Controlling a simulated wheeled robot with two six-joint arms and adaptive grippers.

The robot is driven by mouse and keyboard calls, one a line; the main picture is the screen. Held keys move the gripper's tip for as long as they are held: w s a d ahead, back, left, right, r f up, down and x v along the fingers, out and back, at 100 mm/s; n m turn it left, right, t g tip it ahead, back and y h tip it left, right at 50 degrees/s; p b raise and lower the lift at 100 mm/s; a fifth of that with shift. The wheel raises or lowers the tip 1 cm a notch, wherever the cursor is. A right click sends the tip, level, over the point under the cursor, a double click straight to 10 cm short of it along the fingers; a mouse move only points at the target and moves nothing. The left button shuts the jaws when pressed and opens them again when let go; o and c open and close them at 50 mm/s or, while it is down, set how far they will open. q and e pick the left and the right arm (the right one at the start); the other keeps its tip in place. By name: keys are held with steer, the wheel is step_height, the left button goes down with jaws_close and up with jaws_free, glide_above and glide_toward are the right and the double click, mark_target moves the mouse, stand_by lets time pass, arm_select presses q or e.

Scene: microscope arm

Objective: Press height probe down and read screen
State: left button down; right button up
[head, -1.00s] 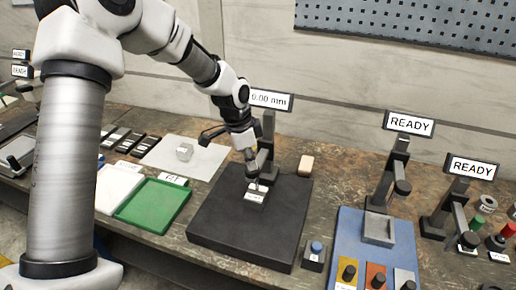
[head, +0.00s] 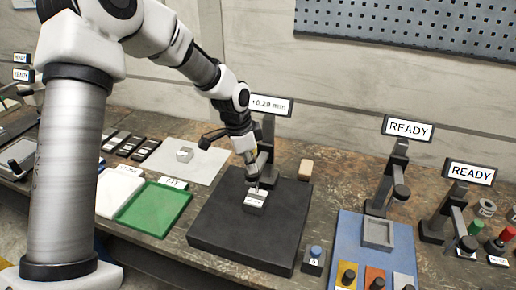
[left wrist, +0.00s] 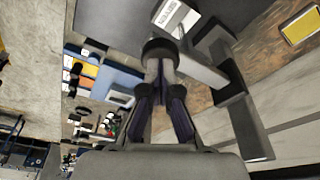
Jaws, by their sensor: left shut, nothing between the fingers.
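The height gauge's screen (head: 270,105) stands on a dark post behind the black base plate (head: 240,238) and appears to read +0.29 mm. A small grey labelled block (head: 256,202) lies on the plate under the probe; it also shows in the left wrist view (left wrist: 176,16). My left gripper (head: 247,160) points down at the top of the height probe (head: 253,182). In the left wrist view, my shut fingers (left wrist: 160,82) meet the probe's dark round top (left wrist: 160,50), apparently touching it. My right gripper is in neither view.
A white tray (head: 118,193) and a green tray (head: 153,208) lie left of the plate. Two stands with READY screens (head: 408,128) are farther right, one behind a blue mat (head: 365,230).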

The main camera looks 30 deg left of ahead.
arm_select(q)
step_height(320, 180, up, 7)
steer(key=p, duration=0.5)
steer(key=shift+p, duration=0.35)
steer(key=shift+f, duration=0.1)
step_height(320, 180, up, 12)
steer(key=s+a, duration=0.1)
steer(key=shift+s+a, duration=0.3)
steer(key=shift+a, duration=0.1)
steer(key=shift+f, duration=0.15)
